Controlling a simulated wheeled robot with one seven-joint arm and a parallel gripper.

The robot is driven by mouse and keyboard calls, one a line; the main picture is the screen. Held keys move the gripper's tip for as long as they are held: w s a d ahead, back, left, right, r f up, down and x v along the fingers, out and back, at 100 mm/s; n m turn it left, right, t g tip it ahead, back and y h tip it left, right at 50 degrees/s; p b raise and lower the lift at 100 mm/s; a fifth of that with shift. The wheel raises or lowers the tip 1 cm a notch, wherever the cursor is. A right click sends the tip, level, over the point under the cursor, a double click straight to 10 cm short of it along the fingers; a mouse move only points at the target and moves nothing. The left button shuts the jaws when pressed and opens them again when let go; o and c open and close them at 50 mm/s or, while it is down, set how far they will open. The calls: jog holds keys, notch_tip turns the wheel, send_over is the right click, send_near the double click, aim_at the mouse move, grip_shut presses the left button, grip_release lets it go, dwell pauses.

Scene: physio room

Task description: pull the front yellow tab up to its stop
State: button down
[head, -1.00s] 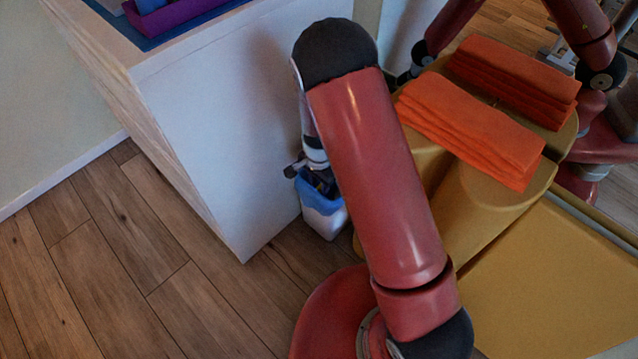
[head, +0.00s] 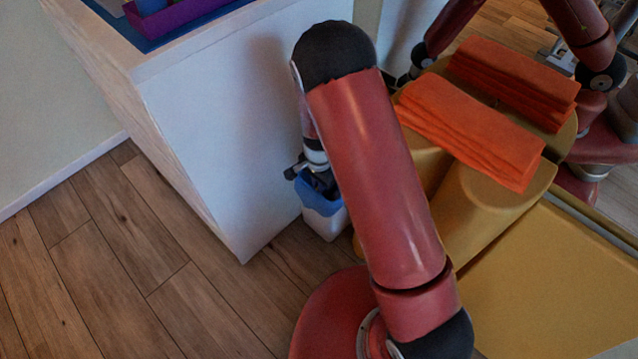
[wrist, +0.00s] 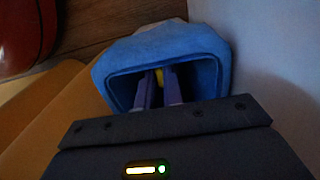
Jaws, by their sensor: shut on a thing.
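A small bin with a white body (head: 325,224) and a blue top (head: 325,203) stands on the floor beside the white cabinet. In the wrist view its blue rim (wrist: 160,46) surrounds a dark opening. My gripper (wrist: 158,84) reaches into that opening with both fingers. It is shut on a yellow tab (wrist: 159,75), of which a small part shows between the fingers. The tab's lower part and the bin's inside are dark or hidden. In the head view my gripper (head: 321,183) is at the bin's mouth, partly covered by my arm, and the tab does not show.
The white cabinet (head: 215,130) rises close on the left, with a purple tray (head: 165,15) on top. A yellow padded piece (head: 485,200) stands to the right, carrying folded orange towels (head: 475,125). Wooden floor (head: 130,260) is clear at the front left.

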notch_tip(320, 180, up, 6)
jog(key=p, duration=0.3)
jog(key=shift+r, duration=0.15)
jog(key=c, duration=1.5)
grip_release()
notch_tip(320, 180, up, 8)
jog(key=shift+f+p, duration=0.2)
jog(key=shift+p, duration=0.25)
